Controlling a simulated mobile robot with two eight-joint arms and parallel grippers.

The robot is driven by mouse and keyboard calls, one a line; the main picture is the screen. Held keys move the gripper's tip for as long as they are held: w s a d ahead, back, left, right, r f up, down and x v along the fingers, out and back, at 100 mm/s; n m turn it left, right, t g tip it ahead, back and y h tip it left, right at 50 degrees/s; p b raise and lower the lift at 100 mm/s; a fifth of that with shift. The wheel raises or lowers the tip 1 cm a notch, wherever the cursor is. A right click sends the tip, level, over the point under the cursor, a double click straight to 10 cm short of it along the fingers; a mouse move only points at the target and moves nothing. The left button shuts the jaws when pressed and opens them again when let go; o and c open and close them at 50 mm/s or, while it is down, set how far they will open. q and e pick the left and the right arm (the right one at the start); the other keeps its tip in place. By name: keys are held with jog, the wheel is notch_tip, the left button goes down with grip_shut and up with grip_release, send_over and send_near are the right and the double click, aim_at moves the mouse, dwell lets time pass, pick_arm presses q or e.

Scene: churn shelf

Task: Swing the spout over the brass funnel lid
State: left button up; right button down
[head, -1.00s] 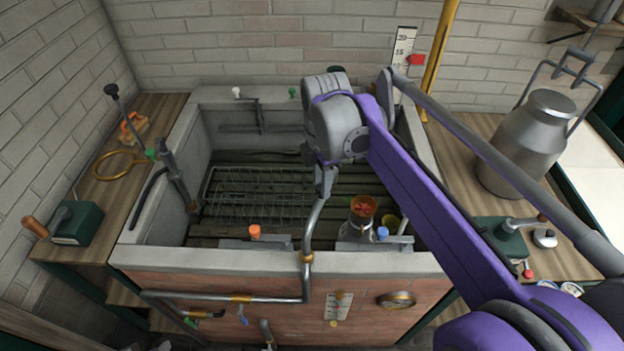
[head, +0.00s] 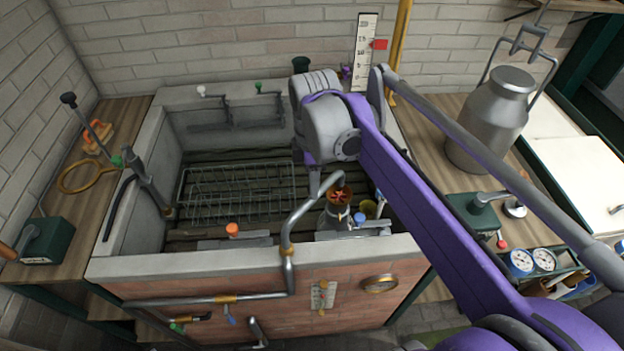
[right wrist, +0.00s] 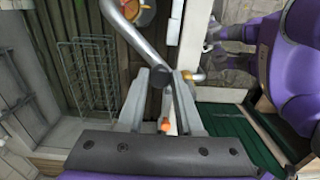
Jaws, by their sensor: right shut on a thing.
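The spout (head: 301,212) is a grey bent pipe rising from the sink's front wall through a brass collar. Its upper end leans right and shows close above the brass funnel lid (head: 340,197), which has a red inside. The lid sits on a metal can (head: 335,218) inside the sink. My right gripper (head: 315,183), mostly hidden behind my own arm, is shut on the spout. The right wrist view shows the spout (right wrist: 146,45) running between the fingers (right wrist: 165,88), with part of the funnel lid (right wrist: 145,14) near its far end. My left gripper is not in view.
The stone sink (head: 180,264) encloses a wire rack (head: 235,190). An orange knob (head: 232,230) and a blue knob (head: 359,218) stand near its front rim. A milk can (head: 490,125) stands on the right counter. A rod with a brass ring (head: 75,178) is at left.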

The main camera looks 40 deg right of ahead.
jog(key=c, duration=0.6)
grip_release()
jog(key=shift+s, duration=0.15)
jog(key=shift+r, duration=0.1)
notch_tip(320, 180, up, 11)
jog(key=shift+f+p, duration=0.2)
jog(key=shift+p, duration=0.1)
jog(key=shift+f, duration=0.1)
